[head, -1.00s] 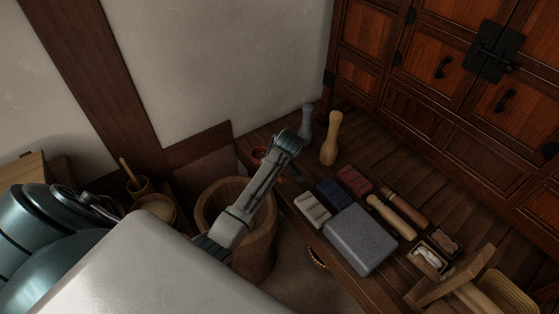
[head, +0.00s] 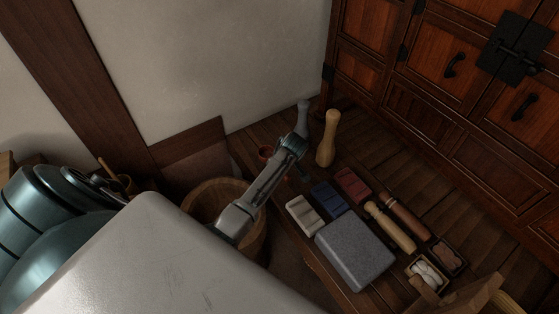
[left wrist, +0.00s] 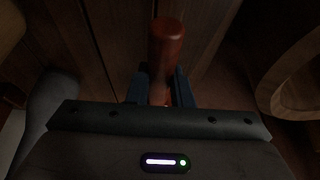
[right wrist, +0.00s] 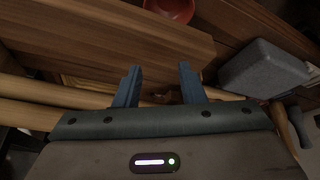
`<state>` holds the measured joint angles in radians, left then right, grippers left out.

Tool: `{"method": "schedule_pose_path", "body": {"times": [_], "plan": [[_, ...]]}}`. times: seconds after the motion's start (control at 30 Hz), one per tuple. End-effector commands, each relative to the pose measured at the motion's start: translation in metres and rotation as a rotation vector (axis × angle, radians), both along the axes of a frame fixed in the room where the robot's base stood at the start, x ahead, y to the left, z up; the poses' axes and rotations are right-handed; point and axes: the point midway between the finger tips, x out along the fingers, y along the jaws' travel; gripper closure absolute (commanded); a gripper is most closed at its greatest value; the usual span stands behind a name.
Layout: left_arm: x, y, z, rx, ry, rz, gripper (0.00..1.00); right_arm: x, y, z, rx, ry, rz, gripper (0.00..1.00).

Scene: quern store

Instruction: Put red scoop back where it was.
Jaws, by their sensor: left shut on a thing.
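My left arm comes in from the left over the wooden tub, and my left gripper (head: 300,172) is low at the back left of the plank bench. In the left wrist view, my left gripper (left wrist: 164,88) is shut on the red-brown rounded handle of the red scoop (left wrist: 167,42). A red bowl (right wrist: 168,8) is cut off at the top of the right wrist view. My right gripper (right wrist: 160,88) is open, with nothing seen between its fingers.
A tan pestle (head: 328,138) and a grey one (head: 302,118) stand behind the gripper. The tub (head: 208,197) stands left of the bench; the cabinet (head: 450,110) is behind.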

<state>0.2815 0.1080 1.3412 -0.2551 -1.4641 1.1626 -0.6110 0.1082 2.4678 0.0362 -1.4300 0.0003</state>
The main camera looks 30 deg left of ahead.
Motion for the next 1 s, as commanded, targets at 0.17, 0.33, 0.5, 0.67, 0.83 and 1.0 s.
{"method": "schedule_pose_path", "body": {"times": [0.17,0.33,0.5,0.67,0.83,1.0], "plan": [[0.0,0.0,-0.025,0.0,0.002,0.001,1.0,0.003,0.004,-0.007,0.02,-0.034,0.003,0.64],[0.0,0.0,-0.025,0.0,0.0,0.0,1.0,0.004,0.004,-0.005,0.021,-0.038,0.003,0.64],[0.0,0.0,-0.028,0.0,0.0,0.0,1.0,0.004,0.005,-0.006,0.022,-0.041,0.003,0.64],[0.0,0.0,-0.028,0.0,0.0,0.0,0.59,0.004,0.005,-0.006,0.023,-0.042,0.004,0.64],[0.0,0.0,-0.028,0.0,0.0,0.0,0.59,0.005,0.005,-0.006,0.023,-0.042,0.004,0.64],[0.0,0.0,-0.023,0.0,0.0,0.0,0.59,0.004,0.005,-0.005,0.021,-0.039,0.003,0.64]]}}
